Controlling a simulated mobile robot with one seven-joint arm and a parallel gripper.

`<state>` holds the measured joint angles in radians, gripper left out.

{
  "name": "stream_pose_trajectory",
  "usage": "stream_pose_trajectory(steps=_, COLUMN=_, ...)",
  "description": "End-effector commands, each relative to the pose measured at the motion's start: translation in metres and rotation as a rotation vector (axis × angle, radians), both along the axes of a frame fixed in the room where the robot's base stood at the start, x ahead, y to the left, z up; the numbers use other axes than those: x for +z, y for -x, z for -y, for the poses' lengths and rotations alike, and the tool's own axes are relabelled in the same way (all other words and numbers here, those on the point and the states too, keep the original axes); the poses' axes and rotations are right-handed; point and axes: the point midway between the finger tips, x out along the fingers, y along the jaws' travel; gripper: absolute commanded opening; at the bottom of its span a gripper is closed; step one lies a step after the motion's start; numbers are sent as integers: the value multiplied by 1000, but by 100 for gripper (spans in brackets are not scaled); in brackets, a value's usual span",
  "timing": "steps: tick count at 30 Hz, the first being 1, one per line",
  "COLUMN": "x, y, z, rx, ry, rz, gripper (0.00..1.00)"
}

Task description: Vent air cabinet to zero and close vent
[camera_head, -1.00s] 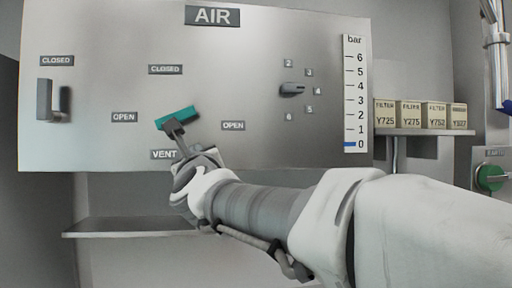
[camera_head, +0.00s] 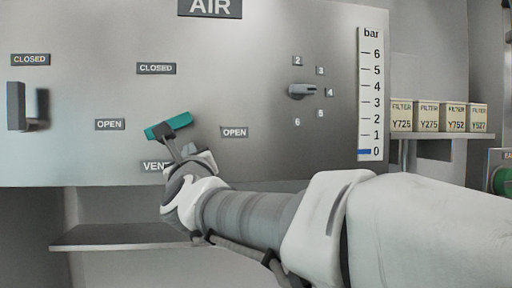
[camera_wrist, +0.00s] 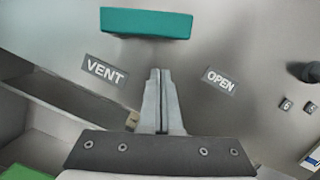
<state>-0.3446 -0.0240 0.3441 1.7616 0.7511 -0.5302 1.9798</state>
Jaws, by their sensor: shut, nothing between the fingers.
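The teal vent handle (camera_head: 168,126) is on the grey AIR panel (camera_head: 230,165), between two OPEN labels and below a CLOSED label. It lies nearly level, its right end tilted up. In the wrist view the handle (camera_wrist: 147,23) shows above my fingertips. My gripper (camera_head: 166,143) is shut and empty, just below the handle in the head view; its fingers (camera_wrist: 160,72) are together in the wrist view. I cannot tell whether they touch the handle. The bar gauge (camera_head: 370,95) has its blue mark at 0. The VENT label (camera_head: 154,167) is partly hidden by my gripper.
A grey lever (camera_head: 16,106) is at the panel's left, by another CLOSED label. A numbered selector knob (camera_head: 302,91) is right of the vent handle. A shelf (camera_head: 120,237) juts out below the panel. Filter boxes (camera_head: 427,117) stand on a shelf at the right.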

Motion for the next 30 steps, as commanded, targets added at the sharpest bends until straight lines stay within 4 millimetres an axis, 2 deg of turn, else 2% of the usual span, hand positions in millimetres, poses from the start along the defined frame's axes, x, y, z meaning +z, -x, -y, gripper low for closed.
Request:
stream_pose_trajectory(steps=1, x=12, y=3, z=-1, rx=2, ry=0, rz=1, gripper=0)
stream_pose_trajectory(steps=9, x=25, y=8, z=-2, rx=4, ry=0, rz=1, gripper=0)
stream_pose_trajectory(steps=30, x=28, y=10, z=-2, rx=4, ry=13, rz=5, gripper=0)
